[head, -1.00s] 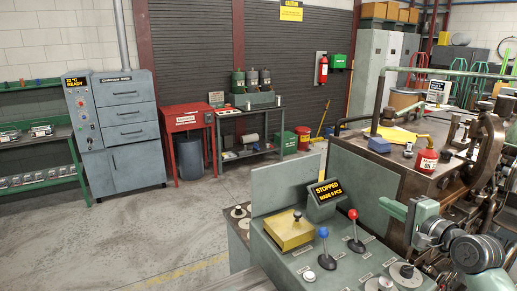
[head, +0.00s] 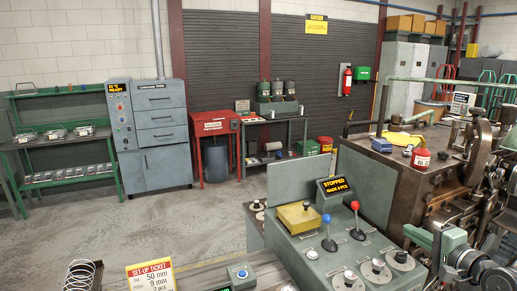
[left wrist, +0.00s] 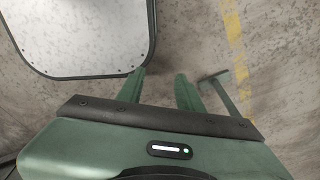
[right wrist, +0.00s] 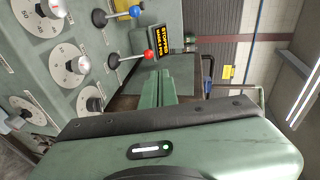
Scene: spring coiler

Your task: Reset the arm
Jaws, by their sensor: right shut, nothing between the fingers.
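My right gripper (head: 411,233) is at the right of the head view, beside the right side of the green control console (head: 290,243). In the right wrist view its two green fingers (right wrist: 166,88) are together with nothing between them. The console's dials and its blue and red levers show beyond them. My left gripper is outside the head view. In the left wrist view its fingers (left wrist: 160,80) are apart and empty, above the concrete floor.
The console has a blue-knobbed lever (head: 327,232), a red-knobbed lever (head: 355,220) and a screen reading STOPPED (head: 335,185). A wire coil (head: 80,276) and a set-up ticket (head: 151,277) are at the bottom left. A pale panel (left wrist: 85,35) lies near the left fingers. Open floor is beyond.

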